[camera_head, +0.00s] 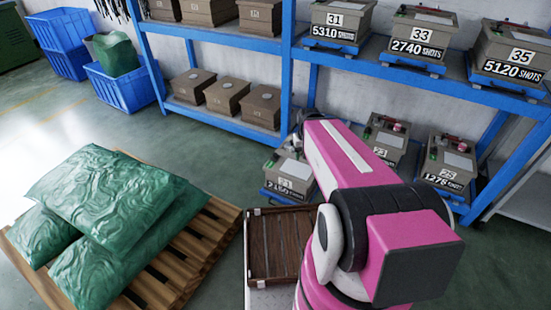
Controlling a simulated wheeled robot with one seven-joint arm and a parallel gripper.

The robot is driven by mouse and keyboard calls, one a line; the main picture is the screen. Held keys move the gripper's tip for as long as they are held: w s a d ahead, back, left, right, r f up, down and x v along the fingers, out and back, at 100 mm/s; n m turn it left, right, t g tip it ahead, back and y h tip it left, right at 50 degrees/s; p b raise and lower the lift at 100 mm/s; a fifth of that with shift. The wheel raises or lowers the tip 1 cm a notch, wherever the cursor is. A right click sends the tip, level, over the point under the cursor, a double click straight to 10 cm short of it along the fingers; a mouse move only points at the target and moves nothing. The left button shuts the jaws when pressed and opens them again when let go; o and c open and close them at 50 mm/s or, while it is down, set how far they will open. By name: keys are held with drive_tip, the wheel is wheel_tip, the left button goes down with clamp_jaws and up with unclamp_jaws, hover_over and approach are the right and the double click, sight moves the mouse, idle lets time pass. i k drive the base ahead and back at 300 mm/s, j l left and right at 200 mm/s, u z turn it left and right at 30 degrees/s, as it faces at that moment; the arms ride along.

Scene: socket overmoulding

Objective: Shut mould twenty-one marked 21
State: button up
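Mould twenty-one (288,168) is a grey-brown box in a blue tray on the lower right shelf, left of two similar moulds. Its plate reads 21, with a shot count below that is partly hidden. My pink arm covers its right side, and I cannot tell whether its lid is open or shut. My gripper is hidden behind my arm, which reaches toward the shelf close to this mould.
Two more moulds, one behind my arm (386,140) and one marked 25 (447,165), share the lower shelf. Moulds 31 (340,22), 33 (418,30) and 35 (515,50) stand above. A slatted wooden crate (270,280) is in front; green sacks (110,210) lie left.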

sight(289, 180)
drive_tip(key=k+l+u, duration=0.7)
drive_tip(key=k+l, duration=0.05)
drive_tip(key=k, duration=0.1)
